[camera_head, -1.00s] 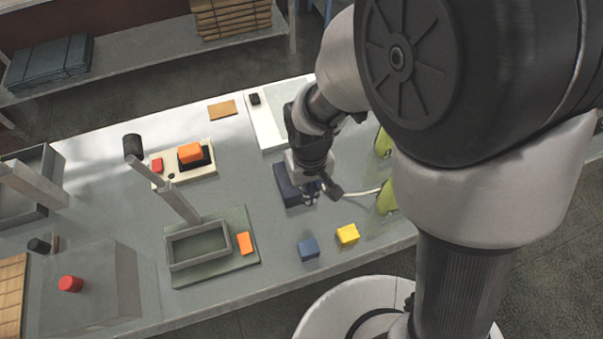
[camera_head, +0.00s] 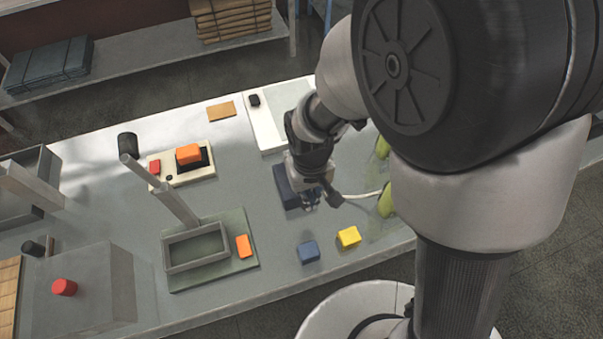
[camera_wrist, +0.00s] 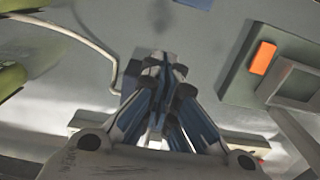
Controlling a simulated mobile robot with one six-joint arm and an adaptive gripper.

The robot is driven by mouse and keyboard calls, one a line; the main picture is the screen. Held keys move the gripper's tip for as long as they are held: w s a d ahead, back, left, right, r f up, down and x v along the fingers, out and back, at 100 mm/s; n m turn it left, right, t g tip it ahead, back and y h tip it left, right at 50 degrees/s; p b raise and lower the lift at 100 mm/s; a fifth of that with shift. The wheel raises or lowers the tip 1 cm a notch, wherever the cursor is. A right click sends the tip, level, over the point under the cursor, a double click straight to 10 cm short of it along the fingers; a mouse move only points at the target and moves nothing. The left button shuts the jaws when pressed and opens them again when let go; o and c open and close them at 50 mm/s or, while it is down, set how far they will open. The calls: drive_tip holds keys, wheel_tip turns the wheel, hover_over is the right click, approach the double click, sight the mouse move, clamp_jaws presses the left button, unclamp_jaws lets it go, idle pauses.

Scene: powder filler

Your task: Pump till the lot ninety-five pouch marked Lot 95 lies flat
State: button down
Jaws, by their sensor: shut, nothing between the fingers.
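A dark blue block (camera_head: 284,182), which may be the pump, sits on the bench and is partly hidden by my gripper. A pale hose (camera_head: 362,195) runs from near it to a green object (camera_head: 386,200), which may be a pouch. Another green object (camera_head: 382,147) is behind, partly covered by my arm. No lot mark is legible, and I cannot tell how flat either is. My gripper (camera_head: 312,204) is shut and empty, over or beside the block's near right side; contact is unclear. In the wrist view, my gripper (camera_wrist: 162,68) is beside the hose (camera_wrist: 95,48).
Blue (camera_head: 308,251) and yellow (camera_head: 348,237) cubes lie in front. A framed stand (camera_head: 168,257) with an orange block (camera_head: 243,246) is left, behind it a cream device (camera_head: 201,175). A red button (camera_head: 64,287) tops a grey box. A white-edged panel (camera_head: 262,128) is behind.

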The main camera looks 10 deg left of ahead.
drive_tip(key=shift+w+a+r+p, duration=0.1)
drive_tip(key=shift+w+r+p, duration=0.05)
drive_tip(key=shift+r+p, duration=1.3)
drive_tip(key=shift+w+a+r+p, duration=0.1)
drive_tip(key=shift+r+p, duration=0.9)
drive_tip(key=shift+r, duration=0.7)
idle(0.8)
wheel_tip(320, 180, up, 6)
drive_tip(key=p, duration=0.4)
drive_tip(key=shift+p, duration=0.35)
idle(0.5)
drive_tip(key=s+d+r+m+t+b, duration=0.1)
drive_tip(key=d+r+m+t+b, duration=0.3)
drive_tip(key=d+b, duration=0.65)
drive_tip(key=s+d+m+b, duration=0.2)
drive_tip(key=s+d+b, duration=0.3)
drive_tip(key=s+d, duration=0.3)
drive_tip(key=shift+s+d+r+t, duration=0.15)
drive_tip(key=shift+d+r+t, duration=0.15)
drive_tip(key=shift+d, duration=0.7)
